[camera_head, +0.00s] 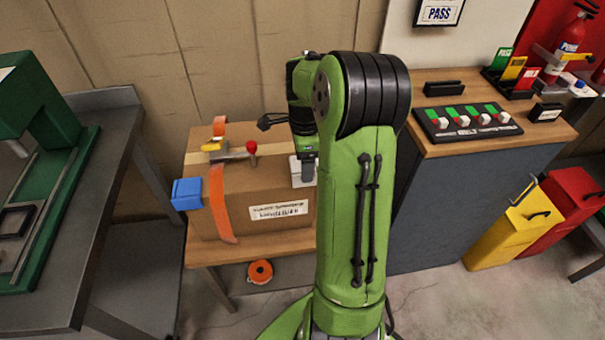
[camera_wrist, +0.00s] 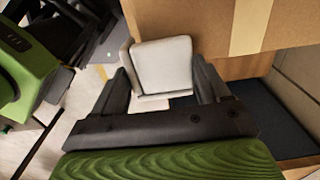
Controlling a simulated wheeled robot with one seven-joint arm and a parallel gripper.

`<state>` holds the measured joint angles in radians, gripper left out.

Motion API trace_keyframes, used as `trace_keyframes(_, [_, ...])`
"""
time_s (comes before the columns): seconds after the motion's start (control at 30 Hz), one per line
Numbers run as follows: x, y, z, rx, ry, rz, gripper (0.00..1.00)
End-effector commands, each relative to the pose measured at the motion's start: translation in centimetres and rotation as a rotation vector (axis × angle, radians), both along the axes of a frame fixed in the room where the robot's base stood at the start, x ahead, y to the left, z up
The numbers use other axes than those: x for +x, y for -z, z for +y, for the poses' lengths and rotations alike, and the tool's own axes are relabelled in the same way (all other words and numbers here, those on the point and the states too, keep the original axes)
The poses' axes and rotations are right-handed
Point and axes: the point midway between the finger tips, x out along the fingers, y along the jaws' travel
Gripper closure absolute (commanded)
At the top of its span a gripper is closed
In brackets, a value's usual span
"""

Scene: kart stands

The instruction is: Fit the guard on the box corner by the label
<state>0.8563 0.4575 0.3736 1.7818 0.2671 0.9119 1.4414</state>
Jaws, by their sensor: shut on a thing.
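A cardboard box (camera_head: 265,190) stands on a wooden-topped table, with a white printed label (camera_head: 278,210) on its front face. A white corner guard (camera_head: 297,171) is at the box's top right front corner, beside the label. My gripper (camera_head: 307,174) is shut on it. In the wrist view the guard (camera_wrist: 165,66) sits between both fingers of my gripper (camera_wrist: 160,76), close to the box's edge (camera_wrist: 205,20). I cannot tell whether it touches the box. A blue corner guard (camera_head: 187,194) sits at the box's left front corner.
An orange strap (camera_head: 221,205) crosses the box, with a red-knobbed tensioner (camera_head: 237,153) on top. An orange roll (camera_head: 260,272) lies below the tabletop. A grey bench with a green machine (camera_head: 40,120) stands left. A cabinet with a switch panel (camera_head: 467,122) stands right.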

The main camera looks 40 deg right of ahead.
Motion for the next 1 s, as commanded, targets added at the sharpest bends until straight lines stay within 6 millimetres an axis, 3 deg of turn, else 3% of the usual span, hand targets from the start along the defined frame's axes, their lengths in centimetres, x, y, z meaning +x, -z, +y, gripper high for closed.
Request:
trace_keyframes(0.03, [-0.1, 1.6, 0.0, 0.004, 0.000, 0.004, 0.58])
trace_keyframes(0.17, [0.0, 3.4, 0.0, 0.001, -0.001, 0.002, 0.58])
trace_keyframes(0.63, [0.0, 4.2, 0.0, 0.001, -0.001, 0.002, 0.58])
trace_keyframes(0.67, [0.0, 4.1, 0.0, 0.002, -0.001, 0.002, 0.22])
trace_keyframes(0.7, [0.0, 4.1, 0.0, 0.002, -0.001, 0.003, 0.16])
trace_keyframes(0.8, [-0.1, 4.2, 0.0, 0.003, -0.001, 0.004, 0.00])
trace_keyframes(1.0, [0.0, 4.3, 0.0, 0.004, -0.002, 0.004, 0.00])
